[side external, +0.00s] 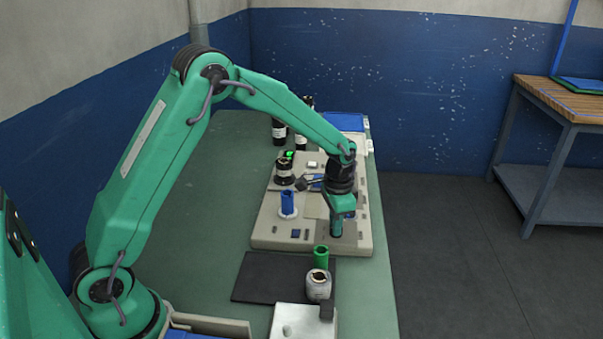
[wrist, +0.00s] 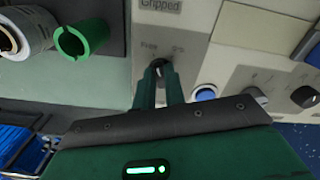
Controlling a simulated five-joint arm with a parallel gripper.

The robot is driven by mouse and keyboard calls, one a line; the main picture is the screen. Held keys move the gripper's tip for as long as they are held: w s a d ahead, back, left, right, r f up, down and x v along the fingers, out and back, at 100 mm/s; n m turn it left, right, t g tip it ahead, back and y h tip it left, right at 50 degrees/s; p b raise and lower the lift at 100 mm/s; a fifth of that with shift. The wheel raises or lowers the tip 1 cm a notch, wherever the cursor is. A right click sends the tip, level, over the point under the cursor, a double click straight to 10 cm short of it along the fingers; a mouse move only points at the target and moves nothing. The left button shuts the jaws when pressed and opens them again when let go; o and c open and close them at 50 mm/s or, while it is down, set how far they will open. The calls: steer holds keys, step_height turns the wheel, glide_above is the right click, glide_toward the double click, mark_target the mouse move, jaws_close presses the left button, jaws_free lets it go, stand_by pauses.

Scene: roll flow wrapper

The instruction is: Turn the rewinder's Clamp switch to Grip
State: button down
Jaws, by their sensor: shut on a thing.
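The rewinder (side external: 267,225) is a beige machine panel on the green bench. In the wrist view its panel (wrist: 215,40) carries a small dark rotary switch knob (wrist: 158,66) with small lettering above it on both sides. The lettering is too blurred to read surely. A label above reads "Gripped" (wrist: 160,5). My gripper (wrist: 160,75) has its two green fingers closed on either side of this knob. The knob's pointer direction is hard to tell. In the side view my gripper (side external: 336,234) points down at the panel's front right, and the knob is hidden there.
A blue spindle piece (side external: 288,203) stands on the machine. A blue button (wrist: 205,93) and another dark knob (wrist: 304,96) lie right of my fingers.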

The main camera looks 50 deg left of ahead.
steer(key=m, duration=1)
steer(key=shift+w+a, duration=0.1)
steer(key=shift+w, duration=0.05)
stand_by(0.4)
steer(key=c, duration=1.5)
jaws_free()
steer(key=shift+o, duration=0.2)
steer(key=shift+r, duration=0.15)
steer(key=shift+r, duration=3.8)
